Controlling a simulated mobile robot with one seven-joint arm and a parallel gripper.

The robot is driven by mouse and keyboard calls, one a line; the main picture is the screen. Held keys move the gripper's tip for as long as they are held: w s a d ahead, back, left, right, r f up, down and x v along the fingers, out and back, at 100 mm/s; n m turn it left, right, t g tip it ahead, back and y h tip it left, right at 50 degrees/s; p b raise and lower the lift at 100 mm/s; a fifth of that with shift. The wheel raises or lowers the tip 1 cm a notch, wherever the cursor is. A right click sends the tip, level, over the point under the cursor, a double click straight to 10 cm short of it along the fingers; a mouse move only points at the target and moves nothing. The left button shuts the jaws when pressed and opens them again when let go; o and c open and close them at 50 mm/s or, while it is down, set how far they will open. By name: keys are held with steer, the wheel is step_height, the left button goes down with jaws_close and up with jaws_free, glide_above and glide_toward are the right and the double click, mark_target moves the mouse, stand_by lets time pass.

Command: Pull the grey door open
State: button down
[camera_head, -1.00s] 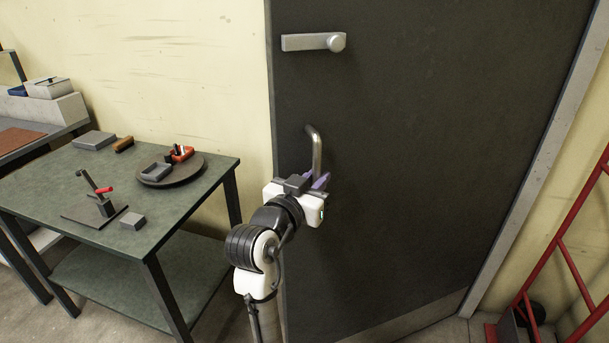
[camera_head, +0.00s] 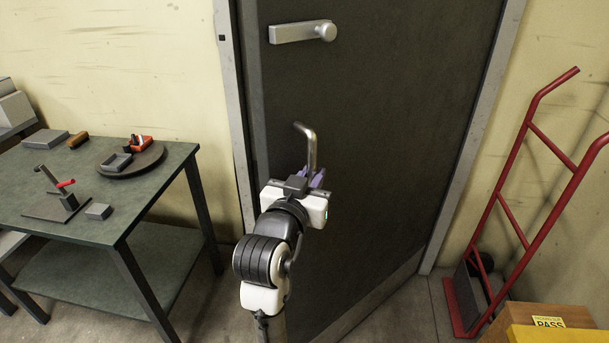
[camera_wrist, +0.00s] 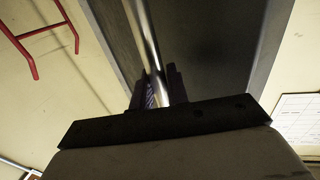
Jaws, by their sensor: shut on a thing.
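The dark grey door (camera_head: 400,130) stands slightly ajar in the head view, with its left edge apart from the light grey frame (camera_head: 232,120). A bent metal pull handle (camera_head: 311,145) is on the door near that edge. A silver lever with a round knob (camera_head: 300,31) sits above it. My gripper (camera_head: 314,180) is shut on the pull handle's lower part, its purple fingers around the bar. In the wrist view the bar (camera_wrist: 146,45) passes between the fingers (camera_wrist: 158,88). The handle's lower end is hidden by my gripper.
A green workbench (camera_head: 140,190) with a turntable (camera_head: 128,160) and small parts stands at the left. A red hand truck (camera_head: 515,215) leans at the right, with a box (camera_head: 555,318) in front. Some floor (camera_head: 405,310) by the door is bare.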

steer(key=shift+d, duration=0.15)
steer(key=c, duration=1.5)
jaws_free()
steer(key=shift+o, duration=0.3)
